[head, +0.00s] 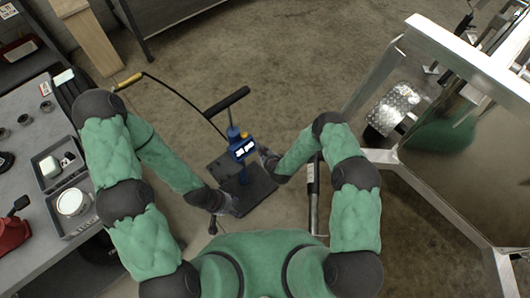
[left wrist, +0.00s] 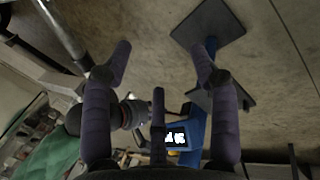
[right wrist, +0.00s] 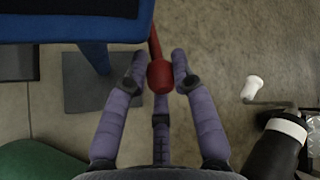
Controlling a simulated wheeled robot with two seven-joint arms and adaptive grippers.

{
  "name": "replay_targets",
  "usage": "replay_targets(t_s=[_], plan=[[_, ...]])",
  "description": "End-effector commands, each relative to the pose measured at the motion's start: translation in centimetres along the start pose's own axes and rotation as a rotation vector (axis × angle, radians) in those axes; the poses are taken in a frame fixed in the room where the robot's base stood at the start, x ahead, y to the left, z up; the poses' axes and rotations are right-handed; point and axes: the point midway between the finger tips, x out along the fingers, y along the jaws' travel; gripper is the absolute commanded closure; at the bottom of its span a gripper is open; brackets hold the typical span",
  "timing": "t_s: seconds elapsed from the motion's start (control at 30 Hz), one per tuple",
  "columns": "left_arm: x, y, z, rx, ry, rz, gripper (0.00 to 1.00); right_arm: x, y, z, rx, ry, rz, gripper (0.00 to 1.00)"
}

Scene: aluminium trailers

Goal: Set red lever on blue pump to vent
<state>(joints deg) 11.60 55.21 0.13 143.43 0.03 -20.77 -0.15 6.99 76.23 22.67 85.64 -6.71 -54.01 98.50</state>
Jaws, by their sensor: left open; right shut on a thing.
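The blue pump (head: 241,150) stands upright on a dark base plate (head: 262,186) on the floor, with a lit display and a black T-handle (head: 227,101). In the right wrist view, the red lever (right wrist: 160,76) with its rounded end lies between the fingers of my right gripper (right wrist: 160,70), beside the blue pump body (right wrist: 85,30). The right gripper is shut on this lever. My left gripper (left wrist: 163,65) is open and empty, close to the pump; the display (left wrist: 176,138) shows past its fingers. The red lever is hidden in the head view.
A grey workbench (head: 30,165) with trays and a red tool stands at the left. An aluminium trailer frame (head: 385,85) stands at the right. A dark jack with a crank (right wrist: 275,145) is near my right gripper. A hose runs from the pump to a yellow-handled wand (head: 128,81).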

Motion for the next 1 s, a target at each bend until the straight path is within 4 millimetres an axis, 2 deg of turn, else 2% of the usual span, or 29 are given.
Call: replay_targets(t_s=[0.03,0.1,0.57,0.67,0.77,0.8,0.87,1.0], plan=[[-0.7,0.3,0.0,0.000,0.000,0.000,0.40,-0.2,-1.4,0.2,-0.004,0.025,0.001,1.00],[-1.0,0.3,0.0,0.000,0.000,0.000,0.40,-0.2,-1.7,0.4,-0.011,0.050,0.021,1.00],[-1.1,0.4,0.1,0.000,0.000,0.000,0.40,-0.1,-1.9,0.4,-0.015,0.079,0.043,1.00],[-1.0,0.5,-0.1,0.007,0.005,-0.001,0.68,-0.1,-2.0,0.4,-0.015,0.079,0.042,1.00],[0.0,0.8,-1.1,0.051,0.036,-0.005,0.96,-0.1,-2.0,0.4,-0.015,0.079,0.041,1.00],[0.7,1.0,-1.9,0.083,0.060,-0.010,1.00,-0.1,-2.0,0.4,-0.015,0.079,0.040,1.00],[2.0,1.5,-3.3,0.148,0.107,-0.020,1.00,-0.1,-2.1,0.4,-0.015,0.079,0.040,1.00],[6.0,3.1,-7.2,0.358,0.257,-0.073,1.00,-0.1,-2.1,0.4,-0.014,0.079,0.039,1.00]])
